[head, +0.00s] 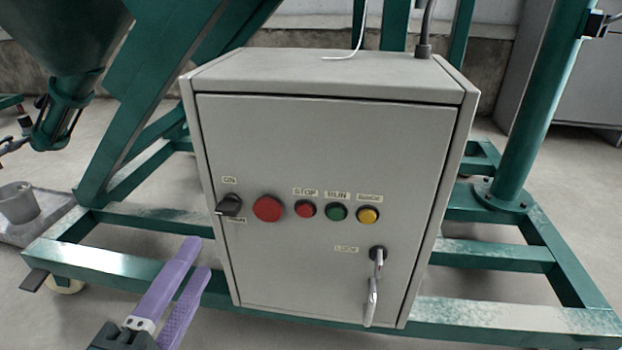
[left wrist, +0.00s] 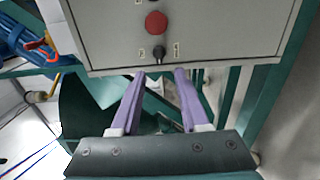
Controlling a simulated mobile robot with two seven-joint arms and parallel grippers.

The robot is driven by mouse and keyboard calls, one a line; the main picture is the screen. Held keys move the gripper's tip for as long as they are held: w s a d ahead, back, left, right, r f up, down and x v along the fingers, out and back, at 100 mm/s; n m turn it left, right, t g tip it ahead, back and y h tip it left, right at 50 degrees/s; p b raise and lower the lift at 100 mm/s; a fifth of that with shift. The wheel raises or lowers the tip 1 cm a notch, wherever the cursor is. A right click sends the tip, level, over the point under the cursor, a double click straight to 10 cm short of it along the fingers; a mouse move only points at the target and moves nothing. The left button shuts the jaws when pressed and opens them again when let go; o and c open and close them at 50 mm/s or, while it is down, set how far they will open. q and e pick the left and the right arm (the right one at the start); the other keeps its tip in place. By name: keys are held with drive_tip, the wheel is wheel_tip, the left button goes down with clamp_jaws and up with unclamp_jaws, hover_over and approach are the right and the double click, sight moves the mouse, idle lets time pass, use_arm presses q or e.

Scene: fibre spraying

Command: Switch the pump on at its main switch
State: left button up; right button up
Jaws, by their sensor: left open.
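The pump's main switch (head: 230,205) is a black rotary knob at the left of the grey control box's door, between labels reading ON and what looks like MAIN. Its handle lies roughly sideways, pointing left. In the left wrist view the switch (left wrist: 158,53) is just beyond and between the fingertips. My left gripper (head: 198,257), with purple fingers, is open and empty, below and left of the switch and apart from it. It also shows in the left wrist view (left wrist: 162,75). My right gripper is in neither view.
The grey control box (head: 320,130) carries a large red button (head: 268,208), STOP (head: 305,209), RUN (head: 336,212) and a yellow button (head: 368,215). Green frame beams (head: 110,262) run around the box's base.

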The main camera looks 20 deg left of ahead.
sight(225, 214)
use_arm(q)
drive_tip(key=b+x, duration=0.3)
drive_tip(key=x, duration=0.6)
drive_tip(key=shift+w+r, duration=0.1)
clamp_jaws()
